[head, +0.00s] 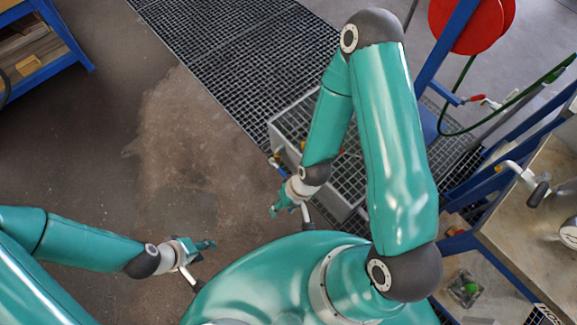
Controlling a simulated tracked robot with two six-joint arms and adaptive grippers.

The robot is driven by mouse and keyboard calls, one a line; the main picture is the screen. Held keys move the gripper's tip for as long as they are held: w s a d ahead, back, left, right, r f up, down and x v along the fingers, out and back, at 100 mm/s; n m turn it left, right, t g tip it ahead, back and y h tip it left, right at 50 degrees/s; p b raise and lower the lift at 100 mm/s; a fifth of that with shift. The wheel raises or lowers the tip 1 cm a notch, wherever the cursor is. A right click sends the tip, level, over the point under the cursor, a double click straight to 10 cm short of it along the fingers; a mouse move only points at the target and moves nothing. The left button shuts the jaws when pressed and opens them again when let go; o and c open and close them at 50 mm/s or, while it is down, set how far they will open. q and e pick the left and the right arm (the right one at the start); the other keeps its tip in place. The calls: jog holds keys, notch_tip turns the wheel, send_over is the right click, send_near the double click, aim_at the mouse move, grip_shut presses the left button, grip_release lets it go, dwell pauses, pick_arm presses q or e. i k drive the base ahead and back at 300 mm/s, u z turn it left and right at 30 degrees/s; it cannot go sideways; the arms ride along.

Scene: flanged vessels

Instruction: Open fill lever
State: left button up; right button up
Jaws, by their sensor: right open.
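I cannot tell for sure which part is the fill lever. A small red-handled valve (478,98) sits by the green hose at the upper right. A lever with a black grip (538,194) stands over the bench at the right. My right gripper (277,207) is open and empty, beside the grated metal bin in the middle, well away from both handles. My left gripper (211,245) is over the bare floor at the lower left and touches nothing that I can see. Its fingers are too small to judge.
A grated metal bin (347,178) stands beside my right forearm. A red reel (470,22) hangs on a blue frame (437,55) at the upper right. A bench (520,228) fills the right side. A blue-framed shelf (68,38) is at the upper left. The left floor is clear.

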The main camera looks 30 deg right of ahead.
aim_at(280, 169)
jog(key=z, duration=0.4)
jog(key=k, duration=1.15)
jog(key=z, duration=0.2)
